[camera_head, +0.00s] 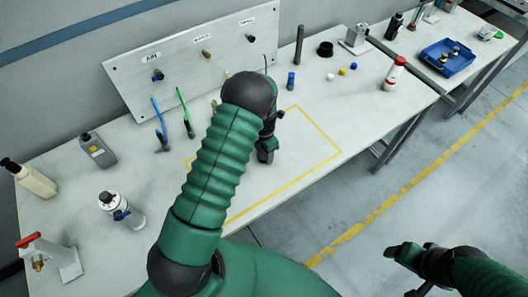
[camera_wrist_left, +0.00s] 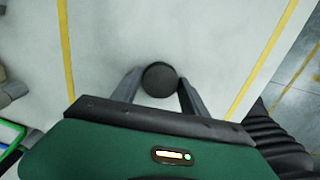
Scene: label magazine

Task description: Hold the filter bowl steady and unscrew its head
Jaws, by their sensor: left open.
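A dark round-topped object (camera_wrist_left: 160,84), seen from above in the left wrist view, stands between the fingers of my left gripper (camera_wrist_left: 160,74). It may be the filter's head; its lower part is hidden from this angle. The fingers are open on either side of it. In the head view my left gripper (camera_head: 267,145) is over the yellow-outlined area of the bench, and my arm hides much of that spot. I cannot tell the filter bowl apart there. My right gripper (camera_head: 402,268) is off the bench at the lower right, its fingers apart and empty.
A sloped grey panel (camera_head: 130,85) with labelled fittings stands behind. Bottles (camera_head: 98,150) and a white-and-black canister (camera_head: 122,210) are at left. A red-and-white bottle (camera_head: 394,74) and a blue tray (camera_head: 447,58) are at right. The right part of the yellow outline (camera_head: 318,128) is clear.

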